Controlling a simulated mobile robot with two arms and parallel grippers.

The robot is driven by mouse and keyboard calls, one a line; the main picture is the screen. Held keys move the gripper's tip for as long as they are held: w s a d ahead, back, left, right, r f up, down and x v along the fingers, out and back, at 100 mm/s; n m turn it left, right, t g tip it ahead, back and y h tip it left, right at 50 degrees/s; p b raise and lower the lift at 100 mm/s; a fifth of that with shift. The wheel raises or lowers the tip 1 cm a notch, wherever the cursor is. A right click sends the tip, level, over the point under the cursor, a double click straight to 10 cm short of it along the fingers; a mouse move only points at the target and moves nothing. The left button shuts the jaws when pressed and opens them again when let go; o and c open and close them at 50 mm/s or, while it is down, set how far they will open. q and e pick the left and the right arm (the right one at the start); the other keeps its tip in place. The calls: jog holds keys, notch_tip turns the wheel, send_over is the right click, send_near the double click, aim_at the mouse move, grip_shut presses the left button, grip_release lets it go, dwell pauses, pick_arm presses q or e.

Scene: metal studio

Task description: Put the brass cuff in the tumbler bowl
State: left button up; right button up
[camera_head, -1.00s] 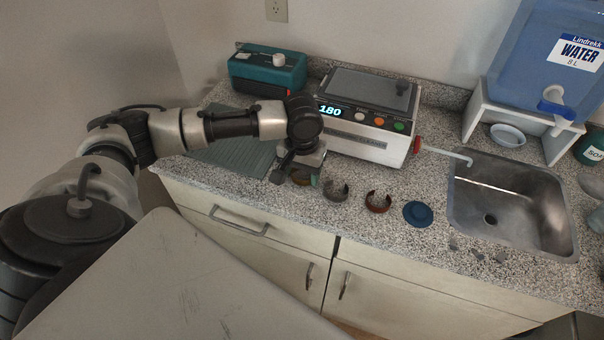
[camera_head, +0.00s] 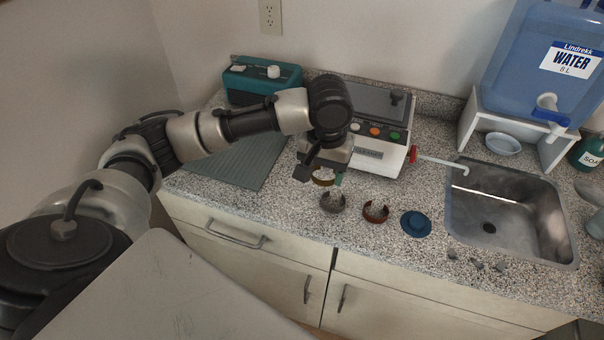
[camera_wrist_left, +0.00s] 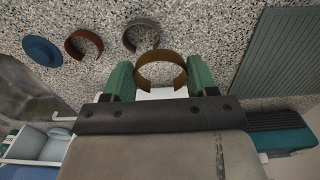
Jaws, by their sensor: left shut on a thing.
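My left gripper (camera_head: 324,176) is shut on the brass cuff (camera_head: 322,182), an open ring of brownish gold. In the left wrist view the cuff (camera_wrist_left: 160,64) stands between the two green fingertips, its gap toward the palm. It appears held above the counter; the exact height is hard to tell. No vessel shows clearly as the tumbler bowl. A small pale bowl (camera_head: 503,144) sits under the water jug's tap. My right gripper is in neither view.
A grey cuff (camera_head: 332,203), a red-brown cuff (camera_head: 375,212) and a blue disc (camera_head: 416,224) lie on the speckled counter. A boxy machine (camera_head: 375,155) stands behind my gripper, a teal device (camera_head: 262,80) back left. A ribbed mat (camera_head: 240,160) lies left; a sink (camera_head: 510,215) is right.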

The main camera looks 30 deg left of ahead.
pick_arm(q)
jog(key=d+r, duration=0.3)
jog(key=d, duration=0.2)
jog(key=s+a+f+m, duration=0.2)
jog(key=s+f, duration=0.3)
jog(key=s, duration=0.3)
jog(key=shift+s+m, duration=0.3)
jog(key=shift+s, duration=0.05)
